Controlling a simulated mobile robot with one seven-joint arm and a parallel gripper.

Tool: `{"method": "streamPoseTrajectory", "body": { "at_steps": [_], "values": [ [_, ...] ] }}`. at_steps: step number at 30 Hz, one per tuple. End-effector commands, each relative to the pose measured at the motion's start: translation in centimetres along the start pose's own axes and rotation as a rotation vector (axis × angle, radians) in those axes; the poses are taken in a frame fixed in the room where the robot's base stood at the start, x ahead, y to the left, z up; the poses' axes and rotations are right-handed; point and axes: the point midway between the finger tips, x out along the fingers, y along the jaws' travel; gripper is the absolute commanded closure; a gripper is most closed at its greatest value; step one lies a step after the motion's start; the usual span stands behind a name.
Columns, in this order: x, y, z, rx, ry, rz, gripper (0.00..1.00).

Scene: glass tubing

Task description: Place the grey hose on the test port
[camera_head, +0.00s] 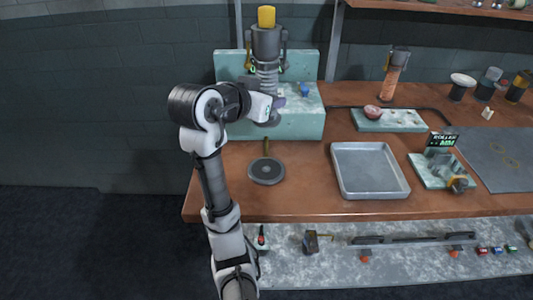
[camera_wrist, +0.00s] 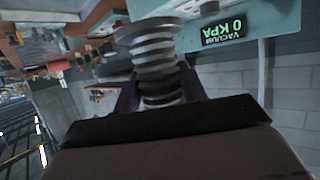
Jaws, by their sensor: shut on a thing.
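The grey hose (camera_head: 267,80) is a ribbed upright piece at the teal stand (camera_head: 228,65). A dark cylinder (camera_head: 266,42) with a yellow top is in line above it in the head view. The ribbed hose (camera_wrist: 154,52) also shows in the wrist view, between my two dark fingers. My gripper (camera_head: 276,103) is shut on the hose, low on its length, in front of the stand. The arm and fingers hide part of the hose's lower end. I cannot make out the test port clearly, nor whether the hose touches it.
A display (camera_wrist: 223,30) reads vacuum 0 kPa, upside down in the wrist view. A blue knob (camera_head: 304,90) is on the stand's right. A round dark disc (camera_head: 266,171) and a grey metal tray (camera_head: 370,191) lie on the brown bench (camera_head: 300,205). An orange-filled tube (camera_head: 390,84) stands behind.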

Motion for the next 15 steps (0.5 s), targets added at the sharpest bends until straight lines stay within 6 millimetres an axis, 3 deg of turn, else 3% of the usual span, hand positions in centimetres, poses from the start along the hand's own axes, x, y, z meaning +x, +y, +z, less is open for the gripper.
{"method": "streamPoseTrajectory", "body": {
  "at_steps": [9, 15],
  "values": [
    [2.6, 0.1, 6.5, -0.004, -0.002, 0.000, 0.92],
    [4.0, 0.1, 9.7, -0.002, 0.001, 0.000, 0.92]
  ]
}}
